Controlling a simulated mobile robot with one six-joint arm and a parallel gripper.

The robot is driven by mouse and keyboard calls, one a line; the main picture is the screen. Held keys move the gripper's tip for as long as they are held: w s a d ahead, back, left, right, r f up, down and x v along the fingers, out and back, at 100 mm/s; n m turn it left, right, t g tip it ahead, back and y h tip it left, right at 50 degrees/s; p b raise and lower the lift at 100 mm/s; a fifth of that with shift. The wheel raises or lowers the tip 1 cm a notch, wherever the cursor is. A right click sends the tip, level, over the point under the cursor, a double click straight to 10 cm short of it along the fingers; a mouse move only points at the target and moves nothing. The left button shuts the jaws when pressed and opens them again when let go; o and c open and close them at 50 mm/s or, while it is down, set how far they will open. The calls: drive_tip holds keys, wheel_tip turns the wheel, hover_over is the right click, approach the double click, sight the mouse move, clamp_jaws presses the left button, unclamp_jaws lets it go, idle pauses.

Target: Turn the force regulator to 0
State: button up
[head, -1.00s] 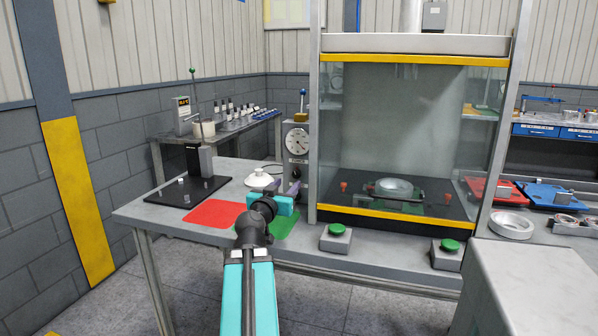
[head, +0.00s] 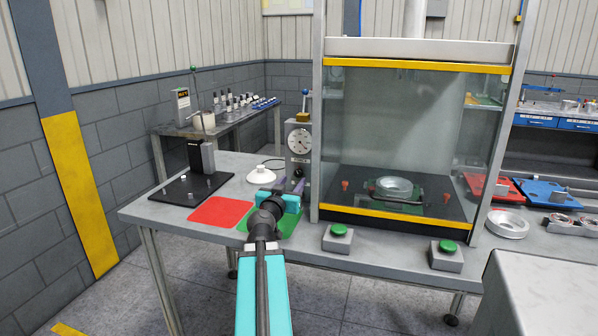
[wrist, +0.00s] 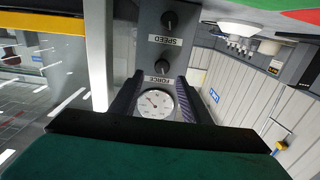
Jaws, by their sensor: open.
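The force regulator is a dark knob (wrist: 162,68) on a grey panel, beside its FORCE label in the upside-down wrist view. A similar SPEED knob (wrist: 169,20) sits farther up in that view. A round white dial gauge (wrist: 154,104) is below the FORCE label there; it also shows on the grey press column in the head view (head: 299,144). My gripper (wrist: 160,86) is open and empty, its dark ridged fingers spread either side of the gauge and FORCE label. It faces the column in the head view (head: 292,188). The knob settings are too small to read.
A glass cabinet (head: 395,130) with a yellow-edged frame stands right of the column. Two green-topped button boxes (head: 337,238) sit at the table's front. A red mat (head: 220,211), a green mat (head: 289,225) and a white lamp-like dome (head: 262,176) lie near my gripper.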

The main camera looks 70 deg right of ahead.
sight(298, 173)
drive_tip(key=shift+w+d+p, duration=0.2)
drive_tip(key=shift+d+p, duration=0.4)
drive_tip(key=shift+d, duration=1.1)
drive_tip(key=shift+w+d+p, duration=0.15)
drive_tip(key=shift+d+p, duration=0.4)
drive_tip(key=shift+d, duration=1.15)
drive_tip(key=c, duration=1)
drive_tip(key=shift+w+d, duration=0.1)
drive_tip(key=shift+d, duration=0.15)
drive_tip(key=shift+a+f, duration=0.15)
drive_tip(key=shift+a, duration=0.1)
